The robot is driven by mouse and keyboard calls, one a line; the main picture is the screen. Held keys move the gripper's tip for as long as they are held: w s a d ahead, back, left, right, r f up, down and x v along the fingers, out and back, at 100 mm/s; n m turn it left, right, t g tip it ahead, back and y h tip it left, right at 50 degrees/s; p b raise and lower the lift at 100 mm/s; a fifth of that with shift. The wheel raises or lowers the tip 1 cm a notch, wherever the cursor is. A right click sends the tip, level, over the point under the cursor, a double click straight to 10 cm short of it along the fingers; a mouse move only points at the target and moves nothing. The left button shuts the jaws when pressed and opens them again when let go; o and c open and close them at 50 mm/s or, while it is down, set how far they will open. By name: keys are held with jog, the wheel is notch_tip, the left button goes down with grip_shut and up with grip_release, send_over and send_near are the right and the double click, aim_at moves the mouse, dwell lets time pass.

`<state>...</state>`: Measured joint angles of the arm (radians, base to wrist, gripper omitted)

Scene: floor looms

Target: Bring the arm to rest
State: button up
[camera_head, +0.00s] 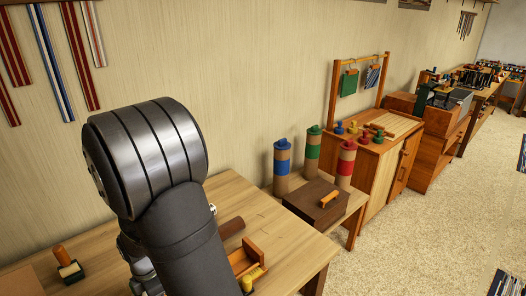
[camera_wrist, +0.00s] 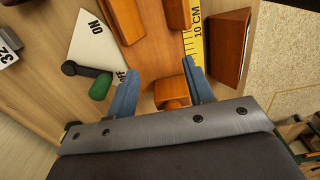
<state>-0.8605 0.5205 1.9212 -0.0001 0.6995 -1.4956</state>
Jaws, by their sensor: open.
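My gripper (camera_wrist: 163,68) shows in the wrist view as two blue fingers spread apart, with nothing held between them. Below and between the fingers is a small orange-brown wooden block (camera_wrist: 172,93), close to the right finger; I cannot tell whether they touch. In the head view, my own dark arm link fills the middle left and hides the gripper and part of the wooden table (camera_head: 246,205).
A white ON/OFF plate (camera_wrist: 92,42) with a green-knobbed lever (camera_wrist: 100,86), a yellow ruler (camera_wrist: 196,45) and a wooden block (camera_wrist: 228,45) lie near the gripper. A brush (camera_head: 67,265) is at the table's left. Capped cylinders (camera_head: 313,150) stand beyond.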

notch_tip(320, 180, up, 20)
jog(key=w+d, duration=0.1)
jog(key=w, duration=0.1)
jog(key=shift+w+d+r, duration=0.15)
jog(key=shift+d, duration=0.2)
jog(key=shift+o, duration=0.2)
dwell(1.3)
